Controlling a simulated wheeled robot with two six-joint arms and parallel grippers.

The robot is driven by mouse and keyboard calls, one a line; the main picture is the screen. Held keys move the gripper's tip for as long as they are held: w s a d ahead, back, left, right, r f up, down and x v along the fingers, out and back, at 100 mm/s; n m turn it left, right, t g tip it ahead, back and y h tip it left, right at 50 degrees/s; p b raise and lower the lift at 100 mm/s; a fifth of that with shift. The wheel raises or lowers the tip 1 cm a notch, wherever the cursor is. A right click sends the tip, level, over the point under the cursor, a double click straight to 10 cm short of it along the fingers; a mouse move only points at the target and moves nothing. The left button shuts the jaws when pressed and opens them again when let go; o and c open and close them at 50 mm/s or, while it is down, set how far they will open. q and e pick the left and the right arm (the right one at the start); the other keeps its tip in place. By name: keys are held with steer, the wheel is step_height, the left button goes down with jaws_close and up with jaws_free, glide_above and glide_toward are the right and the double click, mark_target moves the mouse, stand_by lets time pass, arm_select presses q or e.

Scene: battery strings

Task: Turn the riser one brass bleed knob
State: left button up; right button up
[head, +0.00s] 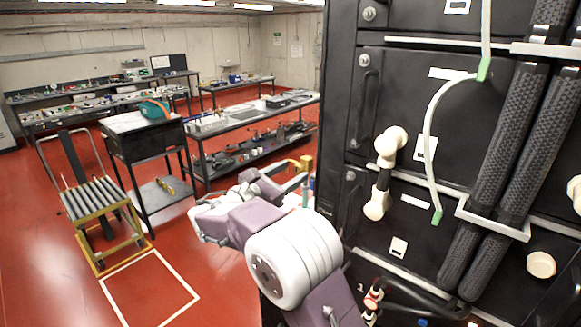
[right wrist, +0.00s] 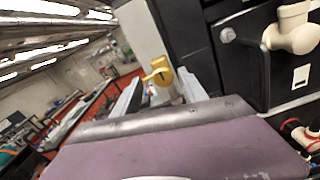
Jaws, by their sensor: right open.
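A brass-yellow bleed knob (head: 304,163) shows at the left edge of the black cabinets, just past my right gripper (head: 294,184). In the right wrist view the brass knob (right wrist: 159,73) sits ahead of a pale upright post, in the gap between the two fingertips. My right gripper (right wrist: 158,92) is open, with one grey finger on each side of the knob in that view. I cannot tell whether either finger touches it. No label naming the riser is readable. My left gripper is not in view.
Black cabinets (head: 400,75) with ribbed black hoses (head: 505,150) fill the right. A cream valve handle (head: 388,145) and a red-and-white fitting (head: 372,298) stick out near my arm. Workbenches (head: 255,115) and a roller cart (head: 95,205) stand left; red floor lies open between.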

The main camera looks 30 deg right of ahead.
steer(key=shift+d, duration=0.25)
steer(key=shift+s+d+r, duration=0.1)
steer(key=shift+s, duration=0.25)
steer(key=shift+c, duration=0.9)
jaws_close()
